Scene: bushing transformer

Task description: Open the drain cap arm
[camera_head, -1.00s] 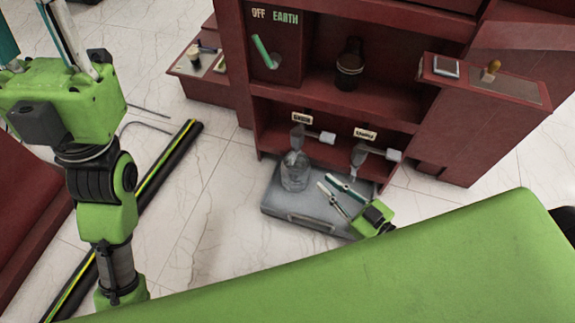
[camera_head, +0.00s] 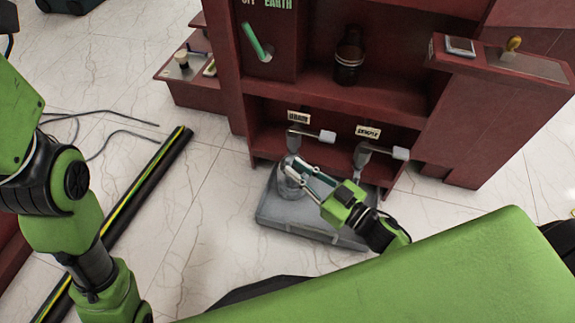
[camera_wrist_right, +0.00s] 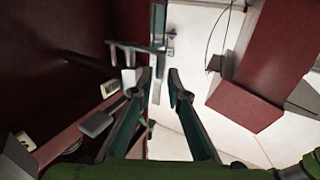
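The drain valve (camera_head: 300,139) sits under its DRAIN label (camera_head: 298,117) in the low opening of the red cabinet. Its arm ends in a pale block (camera_head: 327,136) pointing right. My right gripper (camera_head: 291,171) is open below the drain valve, its two fingers reaching left over a clear jar (camera_head: 290,184), which they partly hide. In the right wrist view the gripper (camera_wrist_right: 161,80) has a gap between its fingers and nothing held. Contact with the valve or jar cannot be told. My left gripper is out of view.
A similar sample valve (camera_head: 363,155) with a pale handle (camera_head: 401,153) stands to the right. A grey tray (camera_head: 275,218) lies on the floor beneath. The red cabinet (camera_head: 237,80) encloses the valves. Floor left of the tray is clear up to a black-yellow strip (camera_head: 150,180).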

